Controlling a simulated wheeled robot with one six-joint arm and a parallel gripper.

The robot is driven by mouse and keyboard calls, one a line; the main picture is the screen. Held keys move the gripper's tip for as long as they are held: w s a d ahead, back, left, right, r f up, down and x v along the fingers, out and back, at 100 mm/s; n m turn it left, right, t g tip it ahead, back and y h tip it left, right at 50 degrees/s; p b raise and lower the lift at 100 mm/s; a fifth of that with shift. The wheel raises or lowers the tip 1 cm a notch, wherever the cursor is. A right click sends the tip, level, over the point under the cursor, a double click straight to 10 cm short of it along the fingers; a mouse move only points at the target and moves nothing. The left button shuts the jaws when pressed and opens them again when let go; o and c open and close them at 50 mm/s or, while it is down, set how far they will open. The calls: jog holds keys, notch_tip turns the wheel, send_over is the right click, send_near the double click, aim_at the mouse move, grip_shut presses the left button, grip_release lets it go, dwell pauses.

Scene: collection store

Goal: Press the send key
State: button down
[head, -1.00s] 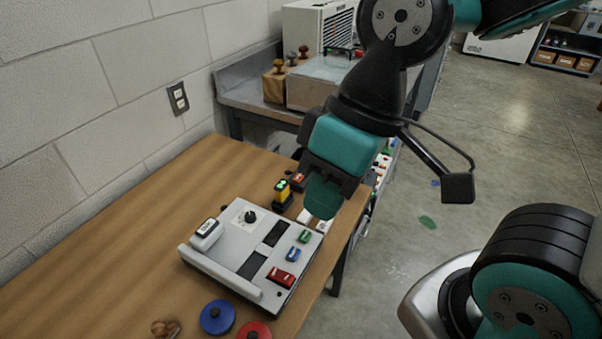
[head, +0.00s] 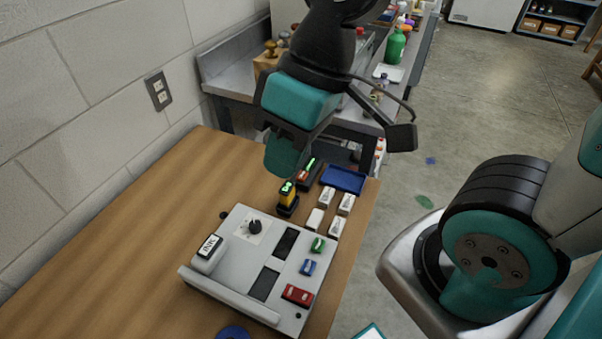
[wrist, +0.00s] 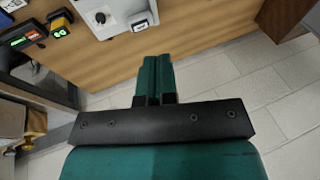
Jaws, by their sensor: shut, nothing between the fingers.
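A grey console (head: 228,270) lies on the wooden table. It carries a green key (head: 318,244), a blue key (head: 308,267), a red key (head: 297,295), a black knob (head: 255,227) and a white block with dark lettering (head: 209,246). Markings on the coloured keys are too small to read, so I cannot tell which is the send key. My gripper (head: 283,160) is shut and empty, above the table beyond the console's far edge, touching no key. In the wrist view its closed teal fingers (wrist: 155,75) point toward the console (wrist: 112,17).
A yellow and black device with a green display (head: 287,198) and a dark device (head: 309,174) stand behind the console. Several white lettered blocks (head: 346,203) and a blue tray (head: 343,179) are to the right. The table's left part (head: 110,265) is clear.

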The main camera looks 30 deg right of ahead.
jog(key=w+f+m+y, duration=0.1)
jog(key=w+f, duration=0.1)
jog(key=w, duration=0.6)
jog(key=m+t+p, duration=0.3)
jog(key=m+t, duration=0.4)
send_over(304, 173)
notch_tip(304, 173, down, 22)
jog(key=shift+r, duration=0.15)
notch_tip(304, 173, down, 9)
jog(key=b, duration=0.6)
jog(key=shift+a+r, duration=0.1)
jog(key=shift+f+b, duration=0.45)
jog(key=shift+b, duration=0.1)
